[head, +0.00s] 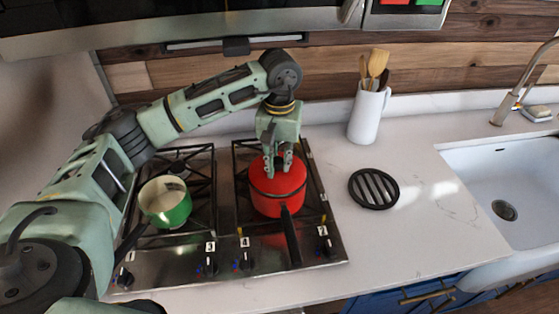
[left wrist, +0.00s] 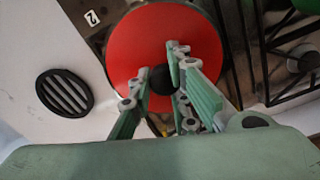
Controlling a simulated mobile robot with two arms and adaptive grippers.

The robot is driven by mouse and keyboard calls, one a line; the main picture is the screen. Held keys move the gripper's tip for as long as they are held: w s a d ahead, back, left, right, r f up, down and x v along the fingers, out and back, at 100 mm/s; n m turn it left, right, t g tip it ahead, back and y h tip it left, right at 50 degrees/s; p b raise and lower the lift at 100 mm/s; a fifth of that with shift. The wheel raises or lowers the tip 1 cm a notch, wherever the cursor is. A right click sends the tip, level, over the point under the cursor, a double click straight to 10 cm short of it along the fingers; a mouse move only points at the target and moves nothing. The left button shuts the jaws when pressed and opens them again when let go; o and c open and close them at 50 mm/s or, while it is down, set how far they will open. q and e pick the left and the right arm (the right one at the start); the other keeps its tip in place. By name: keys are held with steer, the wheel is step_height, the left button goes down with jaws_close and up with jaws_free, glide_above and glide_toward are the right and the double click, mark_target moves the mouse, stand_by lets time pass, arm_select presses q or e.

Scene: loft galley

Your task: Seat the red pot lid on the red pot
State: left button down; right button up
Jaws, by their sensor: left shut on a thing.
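The red pot (head: 278,207) stands on the right-hand burner of the stove, its black handle pointing to the front. The red pot lid (head: 291,181) is over the pot's mouth and covers it. I cannot tell whether it rests fully on the rim. My left gripper (head: 278,172) comes down from above and is shut on the lid's black knob. In the left wrist view the lid (left wrist: 142,52) shows as a red disc, with its black knob (left wrist: 163,80) between the fingers (left wrist: 155,88). The lid hides the pot there. My right gripper is not in view.
A green pot (head: 172,214) with a cream inside stands on the left burner (head: 205,170). A black slatted trivet (head: 374,188) lies on the counter right of the stove. A white utensil jug (head: 367,115) stands behind it. The sink (head: 515,175) is far right.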

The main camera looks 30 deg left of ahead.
arm_select(q)
steer(key=shift+b, duration=0.35)
stand_by(0.9)
steer(key=shift+d+f+b, duration=0.1)
steer(key=shift+f+b, duration=0.5)
steer(key=shift+b, duration=0.35)
stand_by(0.7)
stand_by(0.3)
steer(key=c, duration=1.6)
jaws_free()
